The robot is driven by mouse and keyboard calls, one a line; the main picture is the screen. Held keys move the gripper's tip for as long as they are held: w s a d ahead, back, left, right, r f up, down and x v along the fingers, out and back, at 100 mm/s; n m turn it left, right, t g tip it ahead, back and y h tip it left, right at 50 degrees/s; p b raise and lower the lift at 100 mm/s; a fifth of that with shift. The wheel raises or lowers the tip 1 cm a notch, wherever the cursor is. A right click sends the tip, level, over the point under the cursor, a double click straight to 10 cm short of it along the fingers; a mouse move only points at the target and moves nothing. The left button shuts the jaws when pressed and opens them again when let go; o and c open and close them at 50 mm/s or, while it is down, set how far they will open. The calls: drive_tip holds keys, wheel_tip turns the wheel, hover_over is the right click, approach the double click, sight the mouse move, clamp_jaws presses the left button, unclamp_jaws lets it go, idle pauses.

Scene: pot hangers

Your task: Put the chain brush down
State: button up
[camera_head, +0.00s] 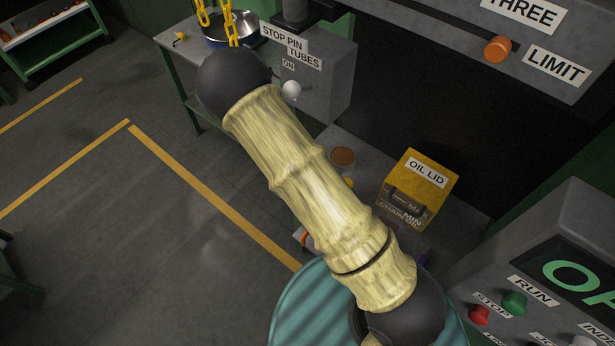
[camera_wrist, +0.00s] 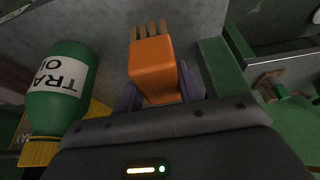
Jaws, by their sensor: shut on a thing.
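The chain brush (camera_wrist: 152,66) shows in the wrist view as an orange block with brown bristles at its far end. My gripper (camera_wrist: 159,88) is shut on it, with a dark purple-grey finger on each side of the block. The bristles point away from my wrist, over a grey surface (camera_wrist: 180,20). I cannot tell whether the brush touches that surface. In the head view my arm hides most of the gripper and brush.
A green edge (camera_wrist: 222,75) lies to the right.

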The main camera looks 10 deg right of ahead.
wheel_tip(320, 180, down, 3)
drive_tip(key=shift+r, duration=0.1)
drive_tip(key=shift+s, duration=0.1)
drive_tip(key=o, duration=0.9)
drive_tip(key=shift+f, duration=0.3)
drive_tip(key=shift+f+b, duration=0.2)
drive_tip(key=shift+b, duration=0.3)
drive_tip(key=p+v, duration=0.1)
drive_tip(key=v, duration=0.3)
drive_tip(key=p+v, duration=0.1)
drive_tip(key=v, duration=0.3)
drive_tip(key=p+v, duration=0.1)
drive_tip(key=v, duration=0.3)
drive_tip(key=shift+w+a+r+p, duration=0.1)
drive_tip(key=shift+w+r+p, duration=0.15)
drive_tip(key=shift+w+p, duration=0.15)
drive_tip(key=shift+f, duration=0.1)
